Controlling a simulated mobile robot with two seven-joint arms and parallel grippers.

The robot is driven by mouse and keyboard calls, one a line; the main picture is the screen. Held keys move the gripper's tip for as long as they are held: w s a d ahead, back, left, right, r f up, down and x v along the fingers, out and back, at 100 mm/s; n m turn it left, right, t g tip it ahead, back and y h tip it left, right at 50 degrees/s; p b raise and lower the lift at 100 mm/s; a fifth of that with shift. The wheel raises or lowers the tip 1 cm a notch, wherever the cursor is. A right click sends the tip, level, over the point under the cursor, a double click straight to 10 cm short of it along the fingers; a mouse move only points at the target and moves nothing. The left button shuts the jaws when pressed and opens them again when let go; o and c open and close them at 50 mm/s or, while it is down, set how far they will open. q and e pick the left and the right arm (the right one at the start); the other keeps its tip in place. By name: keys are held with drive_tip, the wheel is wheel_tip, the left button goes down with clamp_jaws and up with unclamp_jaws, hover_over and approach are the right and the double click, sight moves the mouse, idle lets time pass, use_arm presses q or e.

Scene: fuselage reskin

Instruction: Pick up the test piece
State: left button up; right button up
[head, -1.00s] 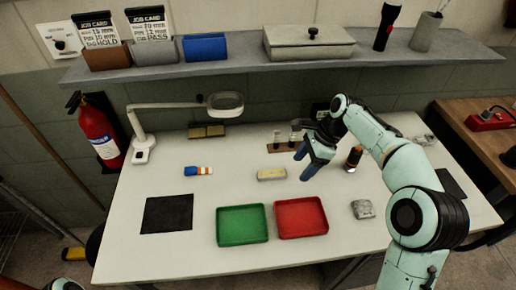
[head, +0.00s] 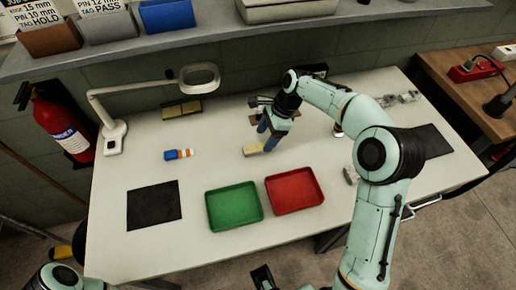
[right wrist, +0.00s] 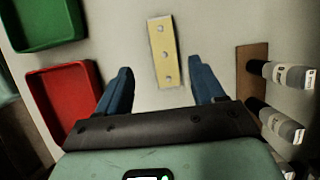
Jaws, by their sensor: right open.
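The test piece, which I take to be the pale yellow bar (head: 252,149), lies on the white table behind the trays. In the right wrist view the bar (right wrist: 163,50) shows three round rivet-like spots on its face. My right gripper (head: 266,137) is over the right end of the bar, fingers pointing down. In the right wrist view the open blue fingers (right wrist: 160,78) stand either side of the bar's near end, with clear gaps. I cannot tell the remaining height.
A green tray (head: 234,206) and a red tray (head: 294,190) stand in front of the bar. A black mat (head: 154,205) and a blue-and-orange item (head: 178,155) lie left. Labelled bottles (right wrist: 282,74) on a brown strip (right wrist: 252,85) are close right in the wrist view.

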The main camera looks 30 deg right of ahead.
sight(260, 146)
drive_tip(key=x, duration=0.4)
drive_tip(key=shift+w+d+f, duration=0.15)
drive_tip(key=shift+w+d, duration=0.1)
drive_tip(key=shift+d, duration=0.05)
drive_tip(key=shift+a+f+b, duration=0.2)
drive_tip(key=shift+f+b, duration=0.1)
drive_tip(key=shift+f, duration=0.05)
drive_tip(key=c, duration=1.1)
drive_tip(key=shift+r, duration=0.1)
drive_tip(key=shift+c, duration=0.2)
